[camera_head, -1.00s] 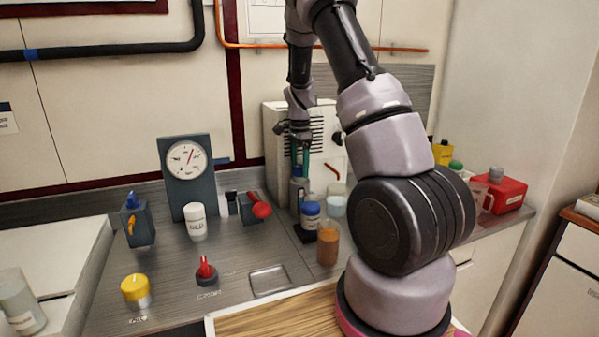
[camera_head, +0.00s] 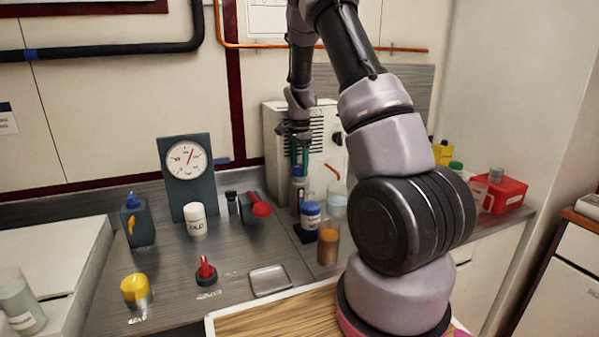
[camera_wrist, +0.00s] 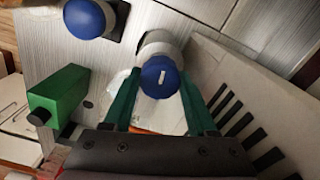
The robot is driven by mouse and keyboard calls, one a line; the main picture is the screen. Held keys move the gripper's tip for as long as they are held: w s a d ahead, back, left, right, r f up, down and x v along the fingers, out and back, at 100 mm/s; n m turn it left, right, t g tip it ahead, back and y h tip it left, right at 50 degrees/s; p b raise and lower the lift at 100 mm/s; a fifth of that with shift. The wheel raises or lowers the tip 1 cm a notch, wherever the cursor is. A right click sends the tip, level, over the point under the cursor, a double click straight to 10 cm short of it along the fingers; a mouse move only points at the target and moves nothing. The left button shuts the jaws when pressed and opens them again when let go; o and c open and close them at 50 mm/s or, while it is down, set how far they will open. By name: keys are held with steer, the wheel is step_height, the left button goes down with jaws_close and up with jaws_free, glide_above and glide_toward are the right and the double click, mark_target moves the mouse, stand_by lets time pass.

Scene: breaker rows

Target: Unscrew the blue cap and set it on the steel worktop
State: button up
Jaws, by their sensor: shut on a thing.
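A blue cap (camera_wrist: 162,76) with a white mark sits over a pale round bottle (camera_wrist: 158,42) in the wrist view. In the head view the blue cap (camera_head: 298,171) is at the top of a slim bottle (camera_head: 297,195) by the vented box. My gripper (camera_head: 300,160) points down from above, its green fingers on either side of the cap. The fingers also show in the wrist view (camera_wrist: 158,82), shut on the cap. I cannot tell whether the cap is loose on the threads. The steel worktop (camera_head: 235,255) lies to the left.
A second blue-lidded jar (camera_head: 311,214) stands close in front, with an orange-brown jar (camera_head: 328,248) nearer.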

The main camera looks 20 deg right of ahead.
mark_target(300, 166)
steer(key=shift+r, duration=0.15)
steer(key=shift+r, duration=2.35)
steer(key=shift+s, duration=0.1)
